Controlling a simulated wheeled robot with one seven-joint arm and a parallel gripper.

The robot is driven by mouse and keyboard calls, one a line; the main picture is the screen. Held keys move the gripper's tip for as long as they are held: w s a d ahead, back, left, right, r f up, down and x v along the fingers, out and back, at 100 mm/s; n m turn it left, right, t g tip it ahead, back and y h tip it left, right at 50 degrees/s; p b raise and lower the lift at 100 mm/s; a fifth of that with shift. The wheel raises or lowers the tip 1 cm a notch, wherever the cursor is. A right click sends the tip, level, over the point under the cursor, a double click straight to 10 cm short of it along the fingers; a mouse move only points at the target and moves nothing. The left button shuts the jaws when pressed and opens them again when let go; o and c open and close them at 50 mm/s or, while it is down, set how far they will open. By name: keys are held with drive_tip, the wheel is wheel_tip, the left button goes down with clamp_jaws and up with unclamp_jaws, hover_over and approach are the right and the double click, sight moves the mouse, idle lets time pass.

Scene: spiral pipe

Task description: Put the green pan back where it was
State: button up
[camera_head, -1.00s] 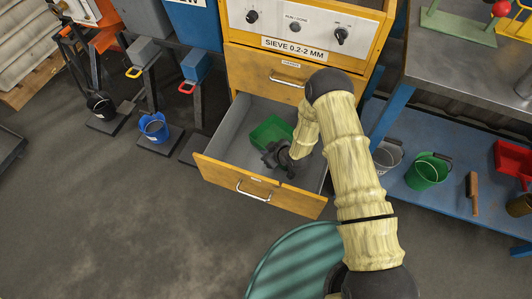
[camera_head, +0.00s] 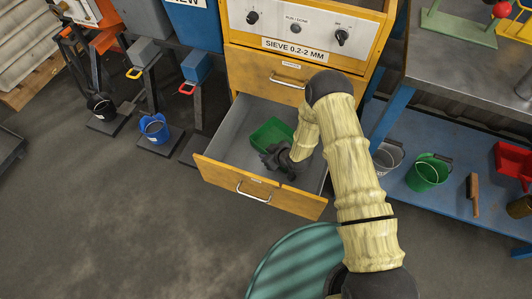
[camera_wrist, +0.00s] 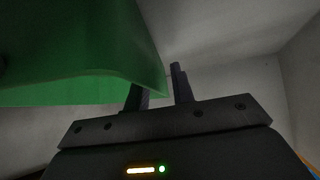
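The green pan (camera_head: 269,131) lies inside the open lower drawer (camera_head: 226,133), toward its back. My gripper (camera_head: 270,158) is down in the drawer at the near side of the pan. In the wrist view, the green pan (camera_wrist: 75,55) fills the upper left, and its edge overlaps the left finger. My gripper (camera_wrist: 160,88) has its two fingers apart there. The pan's corner reaches into the space between them, with a gap left before the right finger. Whether a finger touches the pan cannot be told.
The yellow cabinet (camera_head: 245,62) has a closed drawer above the open one. At right, a low blue shelf (camera_head: 402,190) holds a green bucket (camera_head: 427,172), a grey bucket (camera_head: 386,157), a brush and a red pan. A blue bucket (camera_head: 154,128) stands at left.

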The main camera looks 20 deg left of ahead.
drive_tip(key=p+v, duration=0.2)
drive_tip(key=v, duration=0.9)
drive_tip(key=shift+s+d+r+p, duration=0.15)
drive_tip(key=shift+d+r+p, duration=0.1)
drive_tip(key=shift+p, duration=0.05)
drive_tip(key=shift+r, duration=0.15)
